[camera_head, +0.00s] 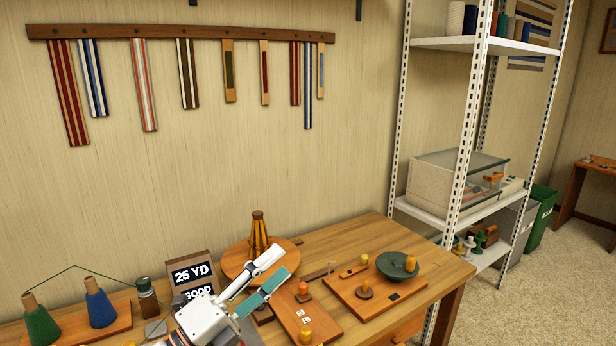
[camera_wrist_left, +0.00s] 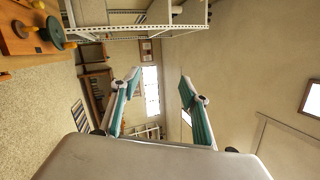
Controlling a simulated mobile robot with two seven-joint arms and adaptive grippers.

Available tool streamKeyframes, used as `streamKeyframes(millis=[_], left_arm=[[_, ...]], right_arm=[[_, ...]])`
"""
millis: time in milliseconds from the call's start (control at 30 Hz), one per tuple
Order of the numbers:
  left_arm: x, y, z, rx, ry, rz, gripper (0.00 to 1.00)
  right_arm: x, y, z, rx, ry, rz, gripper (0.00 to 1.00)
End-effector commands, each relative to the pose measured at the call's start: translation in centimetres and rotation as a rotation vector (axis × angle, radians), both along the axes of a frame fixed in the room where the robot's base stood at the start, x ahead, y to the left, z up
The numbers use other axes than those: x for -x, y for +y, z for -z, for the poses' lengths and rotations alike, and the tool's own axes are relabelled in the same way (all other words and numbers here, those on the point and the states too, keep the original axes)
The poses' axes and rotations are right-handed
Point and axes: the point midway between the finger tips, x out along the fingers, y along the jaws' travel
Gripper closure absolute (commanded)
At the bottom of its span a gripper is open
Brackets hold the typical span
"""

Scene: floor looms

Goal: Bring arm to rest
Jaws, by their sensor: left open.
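My left gripper (camera_head: 266,277) reaches up from the bottom of the head view, above the wooden table (camera_head: 373,233). Its white and teal fingers are spread apart with nothing between them. In the left wrist view the two fingers of my left gripper (camera_wrist_left: 158,88) also stand wide apart, with only the room behind them. The gripper covers part of the sign and of the boards behind it in the head view. My right gripper is not in view.
On the table stand green (camera_head: 42,327) and blue (camera_head: 100,308) thread cones, a "25 YD" sign (camera_head: 192,274), a round wooden stand (camera_head: 234,262) and a board with a dark green dish (camera_head: 397,266). A white metal shelf (camera_head: 473,45) stands at the right. Woven bands hang from a wall rail (camera_head: 180,32).

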Motion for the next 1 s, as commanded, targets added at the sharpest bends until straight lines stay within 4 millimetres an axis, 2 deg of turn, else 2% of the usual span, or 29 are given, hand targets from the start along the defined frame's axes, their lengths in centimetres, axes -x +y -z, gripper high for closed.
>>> streamKeyframes(millis=[67, 167, 267, 333, 400, 500, 600, 700, 1000], left_arm=[[-0.4, 3.1, -0.2, 0.155, 0.076, -0.126, 0.55], [-1.0, 8.1, 1.2, 0.319, 0.193, -0.308, 0.55], [-0.6, 13.4, 4.6, 0.446, 0.341, -0.501, 0.55], [0.3, 17.0, 7.8, 0.510, 0.455, -0.636, 0.55], [1.9, 20.0, 11.3, 0.552, 0.570, -0.759, 0.55], [5.1, 23.5, 16.2, 0.584, 0.733, -0.918, 0.55], [8.3, 25.8, 20.0, 0.588, 0.866, -1.035, 0.55], [11.1, 27.2, 22.7, 0.581, 0.966, -1.116, 0.55], [18.0, 29.4, 27.6, 0.537, 1.183, -1.270, 0.55]], right_arm=[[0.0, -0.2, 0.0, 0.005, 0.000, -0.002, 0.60], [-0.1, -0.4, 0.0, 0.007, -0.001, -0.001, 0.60], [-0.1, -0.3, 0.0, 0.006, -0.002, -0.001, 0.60], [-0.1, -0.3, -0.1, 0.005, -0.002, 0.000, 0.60], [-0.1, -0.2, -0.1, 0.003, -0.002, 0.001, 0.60], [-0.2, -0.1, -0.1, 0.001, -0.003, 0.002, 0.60], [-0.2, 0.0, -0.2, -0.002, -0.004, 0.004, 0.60], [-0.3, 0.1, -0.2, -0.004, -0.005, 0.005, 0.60], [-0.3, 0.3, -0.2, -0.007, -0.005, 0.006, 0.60]])
